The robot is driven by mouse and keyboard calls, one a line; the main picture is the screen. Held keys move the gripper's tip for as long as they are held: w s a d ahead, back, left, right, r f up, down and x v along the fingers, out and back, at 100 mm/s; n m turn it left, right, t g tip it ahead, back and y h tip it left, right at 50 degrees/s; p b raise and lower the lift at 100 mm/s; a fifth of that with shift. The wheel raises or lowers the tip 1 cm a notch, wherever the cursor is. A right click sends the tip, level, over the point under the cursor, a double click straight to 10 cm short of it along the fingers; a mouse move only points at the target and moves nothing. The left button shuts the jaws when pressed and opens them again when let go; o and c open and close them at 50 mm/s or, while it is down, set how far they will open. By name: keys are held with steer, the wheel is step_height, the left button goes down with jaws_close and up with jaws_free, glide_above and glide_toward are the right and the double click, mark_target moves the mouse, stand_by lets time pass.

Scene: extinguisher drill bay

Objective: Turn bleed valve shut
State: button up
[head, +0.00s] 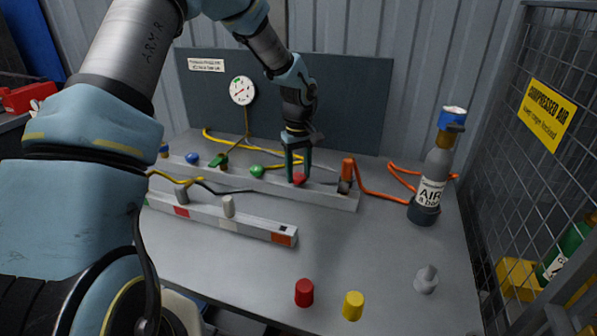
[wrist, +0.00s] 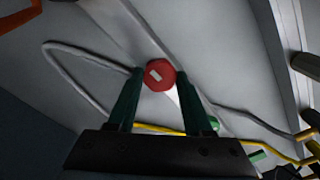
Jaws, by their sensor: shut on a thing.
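The bleed valve appears to be the red knob (head: 300,179) on the long grey manifold bar (head: 330,196), near its right end; no label confirms this. The red knob (wrist: 159,75) also shows in the wrist view, with a short white mark on its top. My gripper (head: 297,172) points down over the knob with its green fingers. In the wrist view my gripper (wrist: 160,82) has one finger on each side of the knob and is shut on it. The knob's sides are partly hidden by the fingers.
Green (head: 257,171) and blue (head: 192,159) knobs sit left along the bar. An orange hose (head: 375,194) runs right beside an upright air bottle (head: 431,185). A gauge (head: 242,91) hangs behind.

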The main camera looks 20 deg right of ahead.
jaws_close()
steer(key=shift+m, duration=0.3)
steer(key=m, duration=0.3)
steer(key=shift+m, duration=0.3)
steer(key=m, duration=0.3)
steer(key=shift+r+m, duration=0.1)
steer(key=shift+m, duration=0.2)
steer(key=m+p, duration=0.1)
steer(key=m, duration=0.9)
steer(key=shift+p, duration=0.4)
